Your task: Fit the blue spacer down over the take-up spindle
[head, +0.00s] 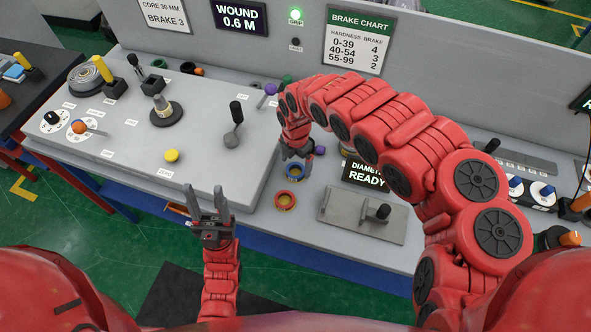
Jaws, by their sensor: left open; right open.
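My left gripper (205,200) is open and empty, fingers up, in front of the console's front edge.
A purple piece (319,150) is right of my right gripper. A lever (234,126) stands on the console. A grey plate with a black knob (363,215) and a READY display (367,177) lie to the right.

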